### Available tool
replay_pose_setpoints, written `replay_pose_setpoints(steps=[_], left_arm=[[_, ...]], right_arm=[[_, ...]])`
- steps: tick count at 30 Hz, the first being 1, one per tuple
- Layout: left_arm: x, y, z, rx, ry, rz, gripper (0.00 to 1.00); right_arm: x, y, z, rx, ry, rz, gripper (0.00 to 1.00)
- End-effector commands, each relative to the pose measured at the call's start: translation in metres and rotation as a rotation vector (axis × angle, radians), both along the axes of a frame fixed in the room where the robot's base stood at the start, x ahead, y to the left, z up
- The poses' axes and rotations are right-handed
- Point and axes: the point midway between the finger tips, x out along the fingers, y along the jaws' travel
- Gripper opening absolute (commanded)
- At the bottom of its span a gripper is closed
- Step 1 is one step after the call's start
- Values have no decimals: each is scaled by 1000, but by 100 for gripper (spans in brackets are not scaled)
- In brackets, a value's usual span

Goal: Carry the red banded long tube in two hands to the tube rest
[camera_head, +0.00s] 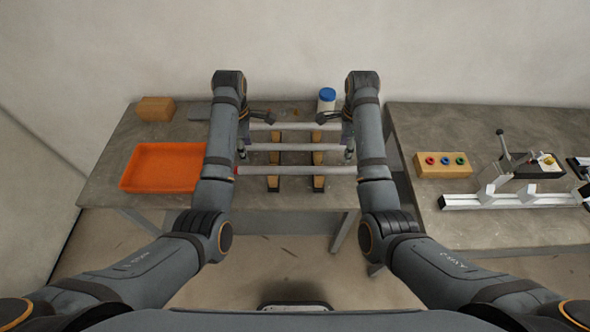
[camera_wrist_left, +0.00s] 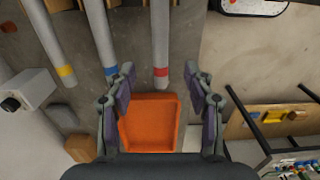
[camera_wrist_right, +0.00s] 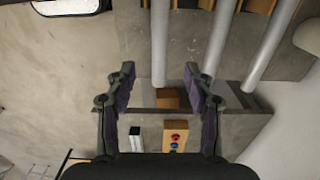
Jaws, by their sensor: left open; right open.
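The red banded long tube (camera_head: 295,170) is grey and the nearest of three parallel tubes. It lies across two wooden rails (camera_head: 318,184). Its red band shows in the left wrist view (camera_wrist_left: 161,72). My left gripper (camera_wrist_left: 160,84) is open, with the red end between its fingers in that view. My right gripper (camera_wrist_right: 160,82) is open, with the tube's other end (camera_wrist_right: 159,60) between its fingers in its view. Neither is closed on the tube; I cannot tell how far above it they are. I cannot make out a tube rest apart from these rails.
A blue-banded tube (camera_wrist_left: 108,50) and a yellow-banded tube (camera_wrist_left: 50,45) lie behind. An orange tray (camera_head: 162,167) and a wooden block (camera_head: 155,109) are on the left. A blue-capped bottle (camera_head: 327,98) stands behind. The right table holds a coloured-ring block (camera_head: 443,165) and a metal jig (camera_head: 510,195).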

Motion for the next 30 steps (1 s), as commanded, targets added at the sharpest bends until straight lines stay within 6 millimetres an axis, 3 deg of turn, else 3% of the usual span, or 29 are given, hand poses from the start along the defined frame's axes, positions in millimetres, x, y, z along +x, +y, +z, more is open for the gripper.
replay_pose_setpoints(steps=[7,21,30], left_arm=[[-1,1,-12,0,2,-2,53],[-1,1,-91,1,1,-2,53],[0,1,-105,0,-1,-2,53]], right_arm=[[-1,0,-12,0,1,1,53],[-1,-1,-91,-1,0,2,53],[0,0,-105,0,-1,2,53]])
